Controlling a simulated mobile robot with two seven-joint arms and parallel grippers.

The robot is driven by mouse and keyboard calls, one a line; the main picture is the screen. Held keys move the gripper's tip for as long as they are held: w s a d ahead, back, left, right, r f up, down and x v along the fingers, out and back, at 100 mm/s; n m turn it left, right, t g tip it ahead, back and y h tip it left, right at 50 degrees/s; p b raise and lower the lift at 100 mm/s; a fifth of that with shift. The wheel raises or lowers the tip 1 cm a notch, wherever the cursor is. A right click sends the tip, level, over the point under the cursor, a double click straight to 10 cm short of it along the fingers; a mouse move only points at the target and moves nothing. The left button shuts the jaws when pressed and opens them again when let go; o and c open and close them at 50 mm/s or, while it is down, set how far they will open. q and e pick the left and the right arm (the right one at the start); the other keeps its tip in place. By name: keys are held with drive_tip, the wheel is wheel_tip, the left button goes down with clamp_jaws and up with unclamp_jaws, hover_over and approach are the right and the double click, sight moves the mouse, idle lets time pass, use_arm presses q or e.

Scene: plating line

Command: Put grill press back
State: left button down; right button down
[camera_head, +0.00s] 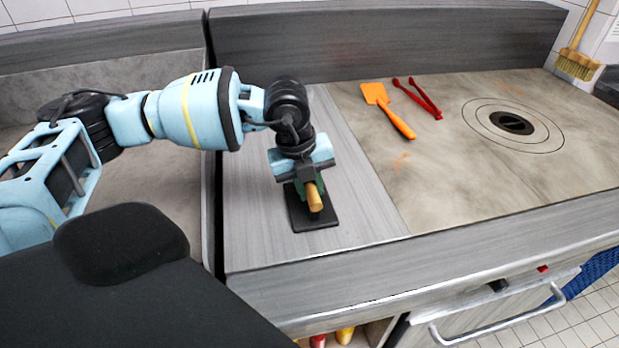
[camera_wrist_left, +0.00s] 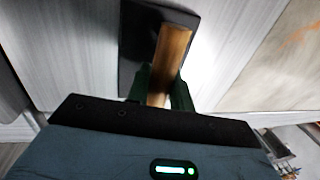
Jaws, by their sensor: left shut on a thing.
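The grill press (camera_head: 312,218) is a dark flat plate with a wooden handle. It rests on, or just above, the grey metal side surface left of the griddle; I cannot tell a small gap. My left gripper (camera_head: 309,186) is over it, pointing down, shut on the wooden handle. In the left wrist view the handle (camera_wrist_left: 169,60) lies between the green fingers of the gripper (camera_wrist_left: 164,90), with the dark plate (camera_wrist_left: 135,40) beyond it. The gripper hides part of the press. My right gripper is in neither view.
An orange spatula (camera_head: 388,108) and red tongs (camera_head: 418,97) lie on the griddle (camera_head: 450,180) to the right. A round drain (camera_head: 512,123) is farther right. A raised back wall (camera_head: 380,45) bounds the counter. The front rail (camera_head: 430,265) has a handle (camera_head: 500,312) below.

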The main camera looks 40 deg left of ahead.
sight(299, 204)
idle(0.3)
use_arm(q)
drive_tip(key=c, duration=1.2)
unclamp_jaws()
drive_tip(key=shift+c, duration=0.2)
drive_tip(key=shift+f, duration=0.1)
wheel_tip(299, 204, up, 12)
drive_tip(key=s+a, duration=0.1)
drive_tip(key=shift+s+a+p, duration=0.2)
drive_tip(key=shift+s+p, duration=0.1)
drive_tip(key=shift+s, duration=0.1)
